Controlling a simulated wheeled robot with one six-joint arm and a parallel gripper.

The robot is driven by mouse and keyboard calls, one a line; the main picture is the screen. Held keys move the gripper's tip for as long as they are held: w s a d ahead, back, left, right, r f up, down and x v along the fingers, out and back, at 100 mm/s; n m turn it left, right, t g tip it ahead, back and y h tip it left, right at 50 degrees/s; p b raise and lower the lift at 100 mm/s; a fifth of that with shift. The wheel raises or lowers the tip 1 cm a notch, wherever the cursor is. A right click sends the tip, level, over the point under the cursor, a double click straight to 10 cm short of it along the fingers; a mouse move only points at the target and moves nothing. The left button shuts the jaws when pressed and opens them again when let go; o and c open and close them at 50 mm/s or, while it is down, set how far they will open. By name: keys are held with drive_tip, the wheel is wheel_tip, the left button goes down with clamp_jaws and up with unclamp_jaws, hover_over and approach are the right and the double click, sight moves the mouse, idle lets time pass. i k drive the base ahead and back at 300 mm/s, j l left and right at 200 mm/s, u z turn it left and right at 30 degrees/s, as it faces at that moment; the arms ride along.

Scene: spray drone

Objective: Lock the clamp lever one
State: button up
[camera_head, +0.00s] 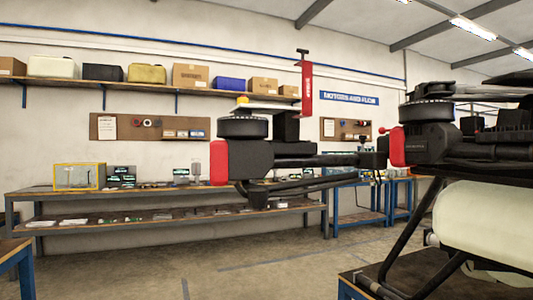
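The spray drone (470,135) stands at the right, with one arm (310,161) reaching left. A motor (243,124) and a red end cap (218,162) sit at that arm's outer end. At the arm's inner end is a dark joint (374,160). A small red knob (381,130) stands just above this joint; it may be the tip of clamp lever one, but it is too small to tell its position. A red upright piece (306,85) with a dark top rises above the arm. My gripper is not in view.
The drone rests over a blue-legged table (352,289) at lower right, with a pale tank (487,224) beneath its body. A long workbench (150,192) and a shelf (150,85) of boxes line the back wall. The floor (240,262) at centre is clear.

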sight(382, 131)
drive_tip(key=i+j, duration=1.3)
drive_tip(key=i, duration=0.15)
drive_tip(key=i+j+z, duration=0.25)
drive_tip(key=i+j, duration=0.25)
drive_tip(key=i+j+z, duration=0.25)
drive_tip(key=i+j, duration=0.2)
drive_tip(key=j, duration=0.25)
drive_tip(key=z, duration=1.3)
